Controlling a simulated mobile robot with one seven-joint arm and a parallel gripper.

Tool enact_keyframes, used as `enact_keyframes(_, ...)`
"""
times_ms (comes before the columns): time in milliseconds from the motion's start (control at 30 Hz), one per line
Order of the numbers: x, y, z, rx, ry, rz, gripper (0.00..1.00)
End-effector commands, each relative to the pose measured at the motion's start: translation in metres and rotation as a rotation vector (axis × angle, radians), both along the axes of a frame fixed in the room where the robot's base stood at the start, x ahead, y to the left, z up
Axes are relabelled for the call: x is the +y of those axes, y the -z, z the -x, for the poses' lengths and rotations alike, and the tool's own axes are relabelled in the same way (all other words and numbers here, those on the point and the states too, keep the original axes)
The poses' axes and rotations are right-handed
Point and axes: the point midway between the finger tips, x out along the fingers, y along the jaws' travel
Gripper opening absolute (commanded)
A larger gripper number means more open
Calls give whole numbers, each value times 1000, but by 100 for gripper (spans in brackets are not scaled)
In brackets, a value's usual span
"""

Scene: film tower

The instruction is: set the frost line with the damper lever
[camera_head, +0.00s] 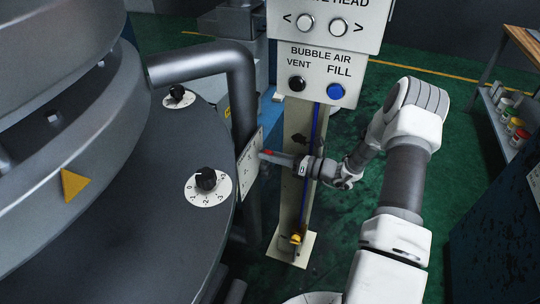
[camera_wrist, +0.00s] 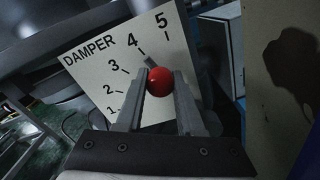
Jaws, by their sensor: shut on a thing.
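The damper plate (camera_wrist: 98,62) is a white scale marked DAMPER with numbers 1 to 5 in the wrist view. In the head view the plate (camera_head: 249,166) is seen nearly edge-on beside the dark pipe. The damper lever has a red ball knob (camera_wrist: 159,81); a short grey piece of the lever shows just above it, near the 4 mark. My gripper (camera_wrist: 160,90) is shut on the knob, one finger on each side. In the head view my gripper (camera_head: 270,153) reaches the plate from the right, with a bit of red at its tip. The frost line is not identifiable.
A cream control post (camera_head: 291,190) with VENT (camera_head: 297,83) and FILL (camera_head: 335,91) buttons stands close behind my wrist. The round machine top carries two black dials, the nearer one (camera_head: 206,179) on a numbered disc. A shelf (camera_head: 503,125) with pots stands at right.

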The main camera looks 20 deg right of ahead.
Motion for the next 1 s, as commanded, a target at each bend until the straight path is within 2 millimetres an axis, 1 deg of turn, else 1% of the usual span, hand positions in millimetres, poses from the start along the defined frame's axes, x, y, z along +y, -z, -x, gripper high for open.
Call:
enact_keyframes(33, 2, 5, 5, 16, -8, -3, 0)
enact_keyframes(67, 2, 5, 5, 16, -9, -3, 0)
enact_keyframes(100, 2, 5, 5, 16, -9, -3, 44)
enact_keyframes(167, 2, 4, 4, 14, -8, -3, 55)
enact_keyframes(200, 2, 4, 4, 13, -7, -3, 62)
enact_keyframes(233, 2, 3, 3, 11, -7, -2, 66)
enact_keyframes(533, 0, 1, 2, 4, -3, -1, 66)
enact_keyframes(633, -6, 1, 5, 3, -1, 0, 66)
enact_keyframes(767, -23, 0, 17, 4, 1, -1, 66)
enact_keyframes(1000, -70, 0, 52, 4, 1, -1, 66)
